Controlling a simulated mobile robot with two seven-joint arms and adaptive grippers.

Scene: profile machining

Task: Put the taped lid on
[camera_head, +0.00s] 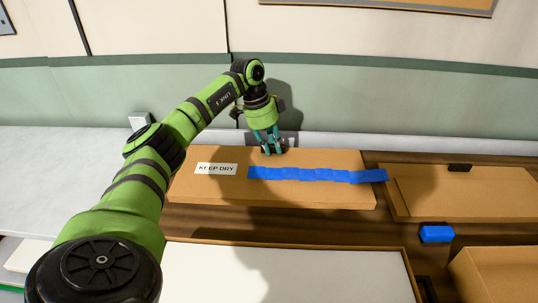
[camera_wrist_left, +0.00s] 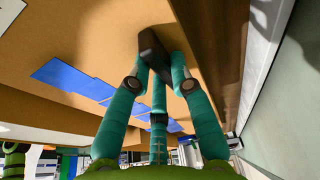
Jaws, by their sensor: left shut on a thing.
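The taped lid (camera_head: 320,195) is a flat brown cardboard panel with a white "KEEP DRY" label and a strip of blue tape (camera_head: 315,174) that runs past its right edge. It lies behind the open box in the head view. My left gripper (camera_head: 272,150) is over its back edge, shut on a black handle on the lid. In the left wrist view the teal fingers close around this black handle (camera_wrist_left: 152,48), and the brown lid (camera_wrist_left: 105,35) fills the upper part. I cannot tell whether the lid is clear of the table. My right gripper is not in view.
An open box (camera_head: 300,242) with a white inside stands in front. A second brown panel with a black handle (camera_head: 459,167) lies at right. A blue block (camera_head: 436,234) and another brown box (camera_head: 500,272) are at lower right. A wall rises behind.

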